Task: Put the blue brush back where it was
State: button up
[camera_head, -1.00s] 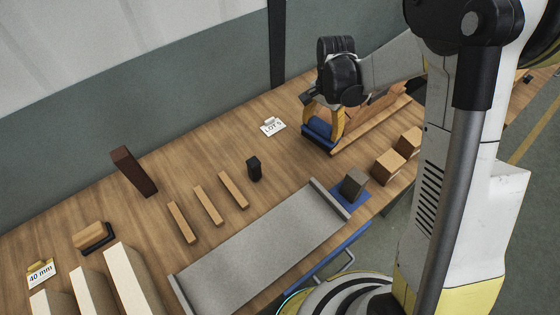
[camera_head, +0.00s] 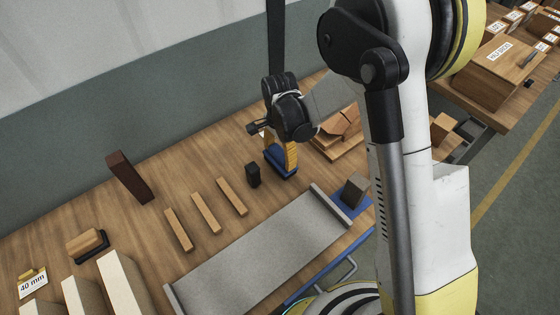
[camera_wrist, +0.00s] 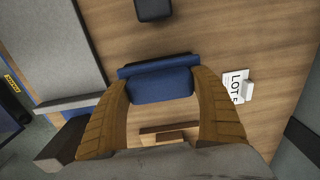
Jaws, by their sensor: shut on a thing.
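The blue brush (camera_head: 281,163) is under my gripper (camera_head: 280,152), just right of a small black block on the wooden bench. In the wrist view the blue brush (camera_wrist: 162,80) lies between the two yellow-brown fingers of my gripper (camera_wrist: 164,88), which are shut on it. I cannot tell whether the brush touches the bench or hangs slightly above it.
A small black block (camera_head: 253,174) stands left of the brush. Several wooden strips (camera_head: 205,212), a dark brown brick (camera_head: 130,177), a brush with a wooden top (camera_head: 87,243) and a grey board (camera_head: 255,250) occupy the bench (camera_head: 225,155). A "LOT" card (camera_wrist: 234,86) stands nearby.

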jog(key=shift+f+b, duration=0.4)
jog(key=shift+f, duration=1.1)
jog(key=shift+f, duration=0.15)
jog(key=o, duration=1.2)
